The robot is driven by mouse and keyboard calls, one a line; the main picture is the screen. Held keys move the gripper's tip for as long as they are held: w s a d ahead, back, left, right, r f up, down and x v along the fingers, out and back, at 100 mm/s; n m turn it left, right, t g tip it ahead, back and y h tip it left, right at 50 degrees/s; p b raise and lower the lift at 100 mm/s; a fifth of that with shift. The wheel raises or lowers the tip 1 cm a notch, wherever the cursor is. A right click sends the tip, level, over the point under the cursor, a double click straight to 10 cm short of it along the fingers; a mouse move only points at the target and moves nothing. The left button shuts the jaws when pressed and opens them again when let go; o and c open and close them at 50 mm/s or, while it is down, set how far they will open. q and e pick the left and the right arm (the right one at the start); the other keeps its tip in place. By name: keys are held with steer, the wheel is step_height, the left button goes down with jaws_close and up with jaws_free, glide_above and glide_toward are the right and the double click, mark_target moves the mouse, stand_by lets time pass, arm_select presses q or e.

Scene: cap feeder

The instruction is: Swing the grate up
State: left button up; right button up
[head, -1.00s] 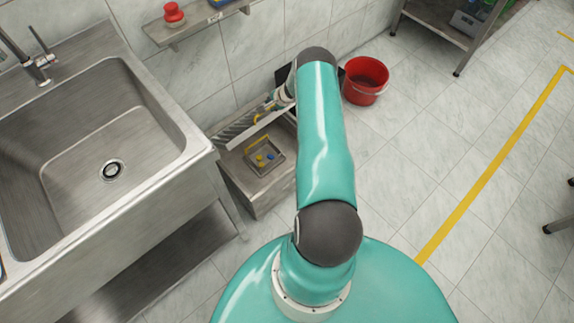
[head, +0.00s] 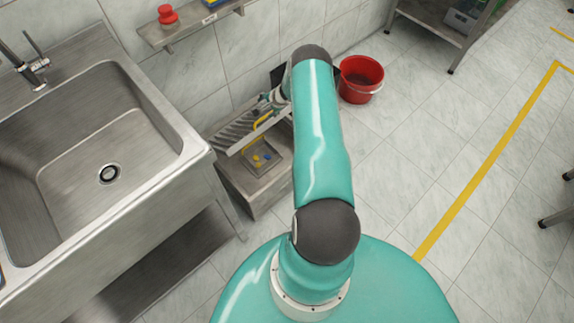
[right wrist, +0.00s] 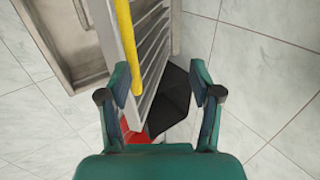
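The grate (head: 228,134) is a slatted metal panel with a yellow handle (head: 256,135), at the low metal bench (head: 272,185) by the wall. It is tilted up at the wall side, its front edge clear of the bench top. In the right wrist view the grate (right wrist: 152,45) runs down the middle and the yellow handle (right wrist: 125,40) ends by the left finger. My right gripper (right wrist: 162,95) is open, with no grip on the handle visible; whether a finger touches it I cannot tell. In the head view this gripper is small and partly behind my arm. My left gripper is not in view.
A shallow tray (head: 271,168) with small yellow and blue pieces sits on the bench under the grate. A red bucket (head: 361,77) stands right of it. A steel sink (head: 150,85) is at left, a wall shelf (head: 190,27) above.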

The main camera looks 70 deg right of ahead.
steer(key=s+a+r+p, duration=0.3)
steer(key=s+a, duration=0.4)
steer(key=s, duration=0.6)
steer(key=shift+a+r, duration=0.15)
steer(key=shift+r, duration=0.2)
stand_by(0.4)
